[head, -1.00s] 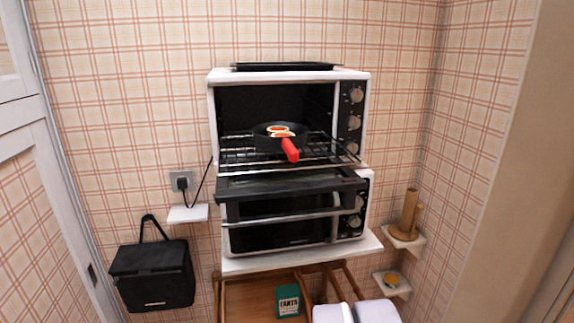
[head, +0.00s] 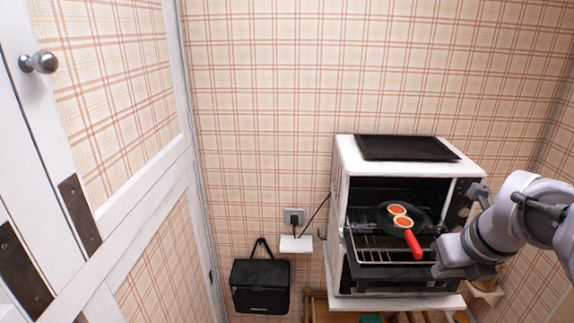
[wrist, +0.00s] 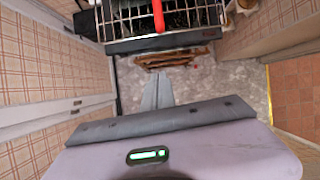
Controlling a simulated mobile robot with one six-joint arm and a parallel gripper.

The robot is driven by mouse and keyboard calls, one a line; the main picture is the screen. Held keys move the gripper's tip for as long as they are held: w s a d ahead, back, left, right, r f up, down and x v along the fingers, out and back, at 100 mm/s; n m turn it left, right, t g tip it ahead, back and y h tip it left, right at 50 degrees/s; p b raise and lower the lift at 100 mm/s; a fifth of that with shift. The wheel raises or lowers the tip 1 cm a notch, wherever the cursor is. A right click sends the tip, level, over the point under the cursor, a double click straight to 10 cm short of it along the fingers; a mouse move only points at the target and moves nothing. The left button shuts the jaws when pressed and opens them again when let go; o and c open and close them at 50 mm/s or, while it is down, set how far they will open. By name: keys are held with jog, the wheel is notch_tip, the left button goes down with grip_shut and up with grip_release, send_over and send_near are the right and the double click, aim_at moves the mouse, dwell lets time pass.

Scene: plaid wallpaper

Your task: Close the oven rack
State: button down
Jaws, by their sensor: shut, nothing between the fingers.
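The wire oven rack (head: 370,256) sticks out of the upper oven (head: 352,160), over its lowered door. A dark frying pan (head: 385,222) with a red handle (head: 413,243) rests on it, holding round food pieces. The handle points out toward the front right. The wrist view shows the rack (wrist: 190,20) at the top, with the red handle (wrist: 158,15) over it and the dark door edge (wrist: 160,41) below. My gripper (wrist: 157,78) is shut and empty, apart from the rack, with its fingers pointing toward the oven front. In the head view my arm enters from the right, beside the oven front.
A dark tray (head: 405,148) lies on top of the oven. A white panelled door (head: 110,235) stands far left. Free floor (wrist: 210,90) shows below the oven.

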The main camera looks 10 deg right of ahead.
jog(key=w+d+f+m, duration=0.1)
jog(key=w+d+f, duration=0.2)
jog(key=w+f, duration=0.5)
dwell(0.5)
